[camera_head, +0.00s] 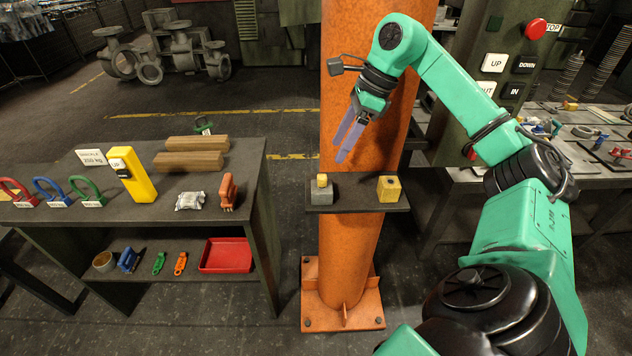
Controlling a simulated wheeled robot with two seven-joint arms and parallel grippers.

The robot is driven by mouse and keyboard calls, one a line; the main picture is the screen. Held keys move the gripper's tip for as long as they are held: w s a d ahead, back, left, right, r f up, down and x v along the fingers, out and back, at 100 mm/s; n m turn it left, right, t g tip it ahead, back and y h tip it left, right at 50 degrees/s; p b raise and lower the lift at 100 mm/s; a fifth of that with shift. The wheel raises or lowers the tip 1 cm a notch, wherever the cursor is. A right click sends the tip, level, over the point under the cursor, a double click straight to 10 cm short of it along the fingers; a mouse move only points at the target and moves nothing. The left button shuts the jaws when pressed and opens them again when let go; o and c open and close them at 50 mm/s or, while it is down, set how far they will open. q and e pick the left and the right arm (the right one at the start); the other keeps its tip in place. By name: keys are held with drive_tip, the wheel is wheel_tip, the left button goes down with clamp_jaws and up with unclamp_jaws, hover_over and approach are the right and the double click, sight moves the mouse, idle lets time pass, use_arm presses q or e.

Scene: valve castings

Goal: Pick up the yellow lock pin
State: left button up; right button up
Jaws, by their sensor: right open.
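A small yellow piece, which looks like the yellow lock pin (322,180), stands upright in a grey block (321,195). The block sits at the left of a small dark shelf (350,208) on the orange column. A yellow block (389,189) with a dark spot on top sits at the shelf's right. My right gripper (341,156) points down in front of the column, above the shelf and slightly right of the yellow piece. Its two purple fingers are apart, with nothing between them. My left gripper is not in view.
The orange column (345,255) rises behind the shelf. A dark table (130,230) at left holds coloured shackles, a yellow hoist control (132,174) and wooden bars (194,152). A control panel (512,70) and a cluttered bench stand at right. The shelf's middle is clear.

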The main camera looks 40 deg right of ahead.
sight(324, 176)
drive_tip(key=x, duration=0.6)
drive_tip(key=shift+f, duration=0.15)
drive_tip(key=p+x, duration=0.1)
drive_tip(key=x, duration=0.1)
drive_tip(key=shift+w+a+f, duration=0.15)
drive_tip(key=shift+f, duration=0.35)
drive_tip(key=shift+c, duration=0.6)
drive_tip(key=c, duration=0.5)
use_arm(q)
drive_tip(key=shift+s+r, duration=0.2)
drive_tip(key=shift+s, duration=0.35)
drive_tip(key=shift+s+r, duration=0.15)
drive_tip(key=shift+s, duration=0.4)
use_arm(e)
clamp_jaws()
